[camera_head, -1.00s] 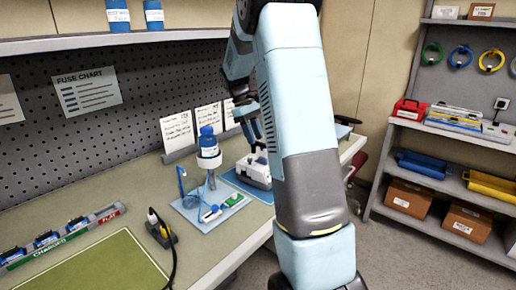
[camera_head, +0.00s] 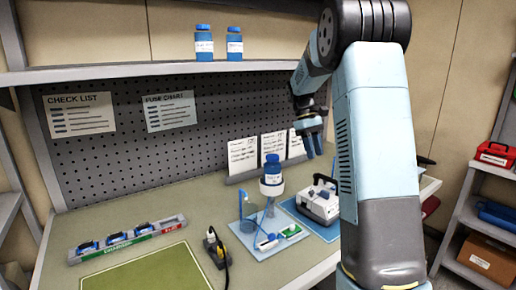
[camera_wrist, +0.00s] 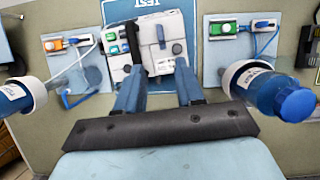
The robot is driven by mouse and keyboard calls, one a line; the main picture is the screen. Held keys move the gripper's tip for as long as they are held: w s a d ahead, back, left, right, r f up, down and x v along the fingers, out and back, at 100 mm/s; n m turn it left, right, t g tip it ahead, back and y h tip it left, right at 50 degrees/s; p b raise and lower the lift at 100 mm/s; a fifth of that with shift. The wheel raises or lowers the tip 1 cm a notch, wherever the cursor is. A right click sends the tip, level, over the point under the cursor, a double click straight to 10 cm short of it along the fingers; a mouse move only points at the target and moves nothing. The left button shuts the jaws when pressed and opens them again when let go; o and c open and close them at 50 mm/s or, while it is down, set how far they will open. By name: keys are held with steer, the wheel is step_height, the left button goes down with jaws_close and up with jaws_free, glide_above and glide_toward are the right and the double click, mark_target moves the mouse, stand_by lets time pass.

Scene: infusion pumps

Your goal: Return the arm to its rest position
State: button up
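My gripper (camera_head: 309,142) hangs at the end of my bent arm, above the bench and clear of the white pump (camera_head: 319,201). In the wrist view my gripper (camera_wrist: 157,88) shows two blue fingers apart with nothing held between them. Beyond the fingers lies the pump (camera_wrist: 165,50), with its carry handle, on the blue TEST mat (camera_wrist: 165,9). My upper arm fills the right of the head view and hides part of the bench's right end.
A blue bottle (camera_head: 272,172) stands inverted over a light-blue board beside the pump. The wrist view shows bottles at left (camera_wrist: 18,95) and right (camera_wrist: 270,90). A charging rack (camera_head: 128,240), green mat (camera_head: 150,273) and black socket block (camera_head: 216,247) are at left. A shelf (camera_head: 160,70) overhangs the bench.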

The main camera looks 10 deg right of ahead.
steer(key=s+a+r+m+t, duration=0.1)
steer(key=s+a+r+t, duration=0.2)
steer(key=s, duration=0.4)
steer(key=s+a+r+m+t+y, duration=0.1)
steer(key=s+a+r, duration=0.2)
steer(key=s+a, duration=0.35)
steer(key=s+a+r+m+t, duration=0.1)
steer(key=s+a+r+t, duration=0.15)
steer(key=s, duration=0.55)
steer(key=s+a+f+m+t+y, duration=0.1)
steer(key=s+a+f+m+t, duration=0.1)
steer(key=s, duration=0.8)
steer(key=shift+s+a+f+t, duration=0.2)
steer(key=shift+a+f+t, duration=0.45)
steer(key=shift+a, duration=0.1)
